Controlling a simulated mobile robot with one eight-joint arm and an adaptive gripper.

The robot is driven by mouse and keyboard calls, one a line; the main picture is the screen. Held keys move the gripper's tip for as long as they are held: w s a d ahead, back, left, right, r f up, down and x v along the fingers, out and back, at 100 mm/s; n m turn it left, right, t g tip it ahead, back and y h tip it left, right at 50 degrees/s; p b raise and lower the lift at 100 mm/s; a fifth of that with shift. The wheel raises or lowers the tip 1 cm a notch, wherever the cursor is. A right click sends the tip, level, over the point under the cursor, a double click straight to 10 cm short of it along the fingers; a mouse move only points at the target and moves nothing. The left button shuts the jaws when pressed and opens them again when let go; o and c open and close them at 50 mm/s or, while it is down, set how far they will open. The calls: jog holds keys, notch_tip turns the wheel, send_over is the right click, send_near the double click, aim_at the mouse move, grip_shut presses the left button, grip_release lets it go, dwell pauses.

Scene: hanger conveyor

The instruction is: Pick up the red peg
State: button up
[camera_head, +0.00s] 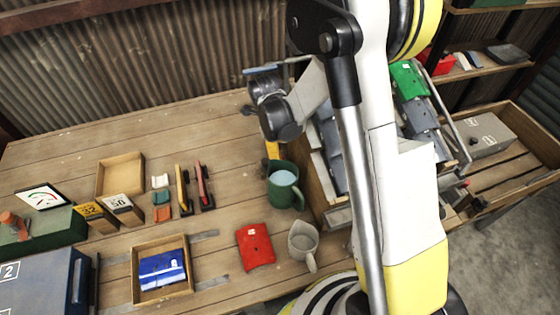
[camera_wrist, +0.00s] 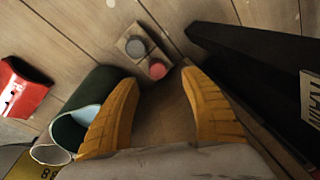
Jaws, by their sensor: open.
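In the wrist view, the red peg (camera_wrist: 157,71) shows as a round end in a small wooden block (camera_wrist: 133,40), beside a grey peg (camera_wrist: 136,48). The block lies on the wooden table just beyond my fingertips. My gripper (camera_wrist: 160,76) has two orange fingers spread apart, with nothing between them. The red peg appears in line with the gap, nearer the middle than the grey peg. In the head view, only a bit of an orange finger (camera_head: 272,150) shows past my arm, and I cannot make out the peg there.
A green mug (camera_wrist: 85,115) is close beside my left finger; it also shows in the head view (camera_head: 284,190). A dark object (camera_wrist: 260,75) lies close on the right. A red piece (camera_head: 255,247) and a white cup (camera_head: 303,243) are nearer the table's front.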

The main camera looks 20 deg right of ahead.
notch_tip(320, 180, down, 6)
jog(key=shift+w+d+r+b, duration=0.15)
jog(key=shift+r+b, duration=0.1)
jog(key=shift+b, duration=0.95)
jog(key=shift+r, duration=0.1)
jog(key=shift+c, duration=0.6)
jog(key=c, duration=1.1)
